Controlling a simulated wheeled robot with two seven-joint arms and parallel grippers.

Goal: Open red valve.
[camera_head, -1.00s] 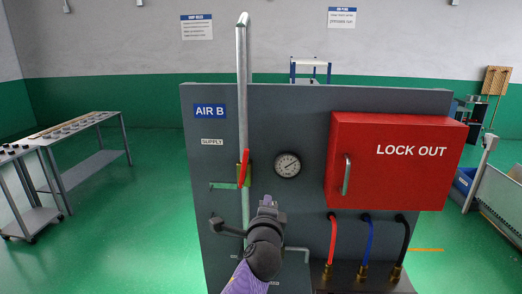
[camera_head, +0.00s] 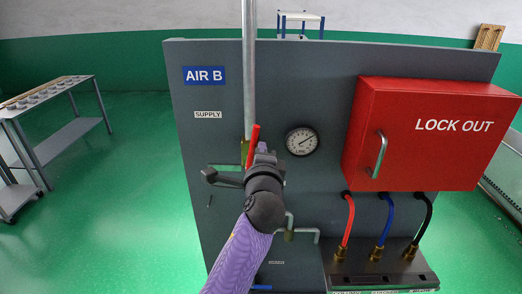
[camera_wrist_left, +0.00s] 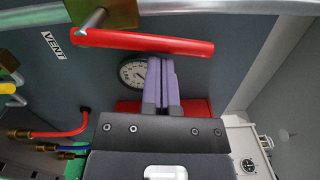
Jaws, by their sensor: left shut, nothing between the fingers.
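The red valve handle (camera_head: 253,146) stands nearly upright, leaning slightly right at its top, on the vertical supply pipe (camera_head: 249,75) of the grey panel. In the left wrist view the red handle (camera_wrist_left: 150,42) lies across the picture just above my purple fingertips. My left gripper (camera_head: 262,148) is beside the handle, on its right. Its fingers (camera_wrist_left: 162,62) are shut together with nothing between them. Whether they touch the handle I cannot tell. The gripper and wrist hide part of the pipe below the handle. My right gripper is not in view.
A round gauge (camera_head: 301,141) is right of the handle. A red LOCK OUT box (camera_head: 425,135) with a handle juts out further right. Red, blue and black hoses (camera_head: 387,220) hang below it. A cart (camera_head: 62,130) stands far left, with open green floor between.

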